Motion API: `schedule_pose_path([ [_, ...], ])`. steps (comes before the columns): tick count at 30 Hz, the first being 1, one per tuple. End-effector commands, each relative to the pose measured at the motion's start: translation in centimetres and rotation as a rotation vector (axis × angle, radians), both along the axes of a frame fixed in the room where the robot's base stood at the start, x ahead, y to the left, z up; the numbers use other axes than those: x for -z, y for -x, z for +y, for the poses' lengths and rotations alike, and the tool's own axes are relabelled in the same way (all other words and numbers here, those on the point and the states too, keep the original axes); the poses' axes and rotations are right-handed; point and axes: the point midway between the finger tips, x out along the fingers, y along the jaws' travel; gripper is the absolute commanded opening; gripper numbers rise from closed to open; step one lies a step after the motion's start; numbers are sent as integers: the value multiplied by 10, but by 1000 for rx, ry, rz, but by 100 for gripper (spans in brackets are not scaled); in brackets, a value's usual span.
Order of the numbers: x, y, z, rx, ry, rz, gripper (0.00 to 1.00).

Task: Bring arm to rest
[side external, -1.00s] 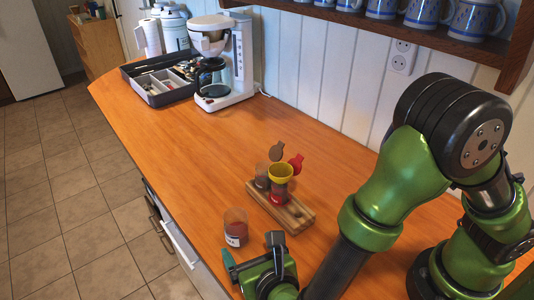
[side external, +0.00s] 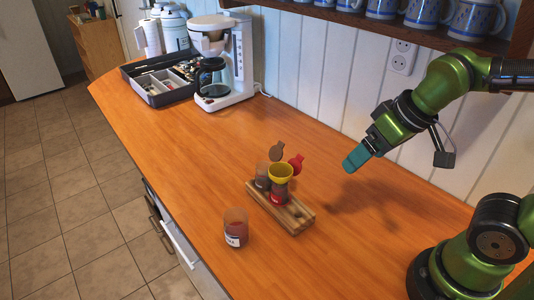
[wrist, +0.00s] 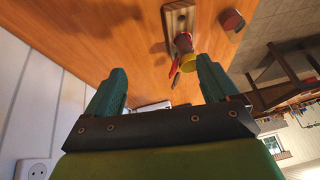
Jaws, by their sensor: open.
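My gripper (side external: 356,159) is raised above the counter near the wall, to the right of the wooden spice rack (side external: 294,217). In the wrist view my gripper (wrist: 160,85) has its two teal fingers spread wide with nothing between them. The rack also shows in the wrist view (wrist: 178,20), beyond the fingertips. No object is in contact with my gripper.
A loose jar (side external: 236,228) stands near the counter's front edge. A coffee maker (side external: 233,50) and utensil tray (side external: 160,84) are at the far end. A mug shelf (side external: 330,14) hangs above.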

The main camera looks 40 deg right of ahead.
Motion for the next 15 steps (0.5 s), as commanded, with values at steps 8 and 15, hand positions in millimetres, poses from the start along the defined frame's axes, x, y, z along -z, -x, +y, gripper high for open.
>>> schedule_pose_path([
  [8, -30, 3, -4, 244, -249, -147, 87],
  [15, -31, 3, -4, 243, -251, -146, 87],
])
